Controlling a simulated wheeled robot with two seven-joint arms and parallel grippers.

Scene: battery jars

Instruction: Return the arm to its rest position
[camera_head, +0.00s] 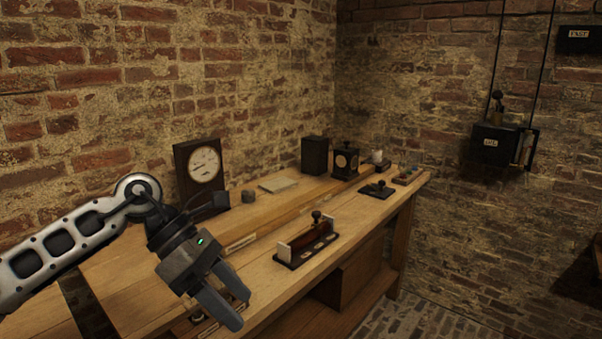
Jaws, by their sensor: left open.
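My left gripper (229,299) is in the head view at the lower left, with its arm coming in from the left edge. Its two grey fingers point down and to the right. It is open, and nothing shows between the fingers. It is in front of the wooden bench (262,272), near the bench's front edge. I cannot tell its exact height over the bench. The arm and gripper hide part of the bench's left side. My right gripper is not in view.
On the bench stand a dial gauge (205,166), a dark base with a knobbed slider (306,247), a small key-like device (377,189) and two dark boxes (315,155). A lever box (497,145) hangs on the right brick wall. Bare bench lies around the slider base.

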